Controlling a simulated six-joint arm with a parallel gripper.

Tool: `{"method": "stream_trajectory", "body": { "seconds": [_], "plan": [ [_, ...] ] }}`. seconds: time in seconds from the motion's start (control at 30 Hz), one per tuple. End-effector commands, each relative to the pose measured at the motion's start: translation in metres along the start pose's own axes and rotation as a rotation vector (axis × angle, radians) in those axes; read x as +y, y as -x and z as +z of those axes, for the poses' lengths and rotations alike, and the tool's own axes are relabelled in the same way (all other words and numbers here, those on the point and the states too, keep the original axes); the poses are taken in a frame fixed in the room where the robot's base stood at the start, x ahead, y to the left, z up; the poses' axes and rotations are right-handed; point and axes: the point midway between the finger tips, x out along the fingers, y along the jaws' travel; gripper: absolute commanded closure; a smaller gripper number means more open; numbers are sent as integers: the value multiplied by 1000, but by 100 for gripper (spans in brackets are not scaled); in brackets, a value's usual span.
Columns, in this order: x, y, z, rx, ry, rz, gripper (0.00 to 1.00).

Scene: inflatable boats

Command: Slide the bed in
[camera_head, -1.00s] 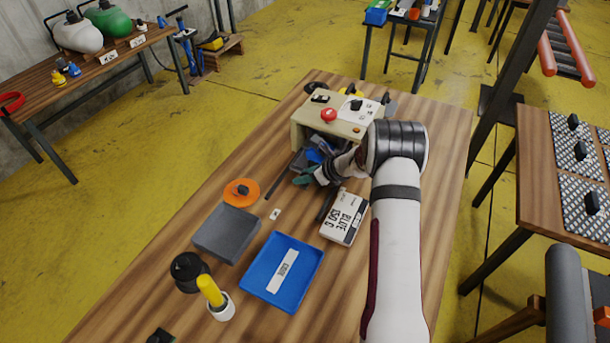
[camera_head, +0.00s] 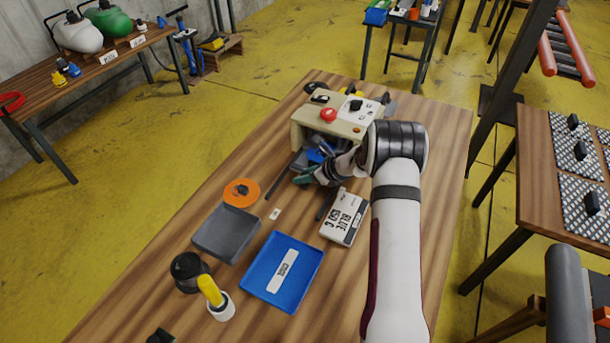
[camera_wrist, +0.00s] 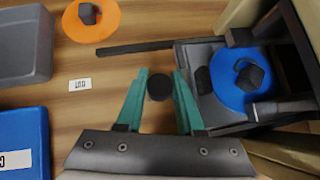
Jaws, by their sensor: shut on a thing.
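The bed is a grey plate (camera_wrist: 207,113) on a dark frame, partly out of the beige press (camera_head: 338,122). A blue disc (camera_wrist: 241,82) with a dark knob lies on it. In the head view the bed (camera_head: 300,162) shows at the press's open front, partly hidden by my arm. My gripper (camera_wrist: 159,84) has its teal fingers on either side of a round black knob (camera_wrist: 159,89) just outside the bed's edge. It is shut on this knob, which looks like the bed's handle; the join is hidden. My gripper also shows in the head view (camera_head: 306,178).
A dark bar (camera_head: 279,174) lies beside the bed. On the table are an orange disc (camera_head: 241,192), a grey tray (camera_head: 226,232), a blue tray (camera_head: 262,286), a white box (camera_head: 344,217), a black pot (camera_head: 187,270) and a yellow-handled tool (camera_head: 210,290). A red button (camera_head: 328,115) tops the press.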

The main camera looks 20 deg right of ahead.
Motion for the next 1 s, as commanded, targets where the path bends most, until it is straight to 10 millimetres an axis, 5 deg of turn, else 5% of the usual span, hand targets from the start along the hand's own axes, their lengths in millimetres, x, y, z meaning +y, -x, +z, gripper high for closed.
{"method": "stream_trajectory", "body": {
  "seconds": [0.23,0.57,0.6,0.7,1.0],
  "plan": [
    [-34,-5,6,-3,3,-3,100],
    [-40,-5,7,-2,2,-10,100],
    [-41,-4,7,-2,2,-11,56],
    [-40,-5,7,-2,2,-9,38],
    [-38,-4,6,-1,1,-4,34]
  ]
}}
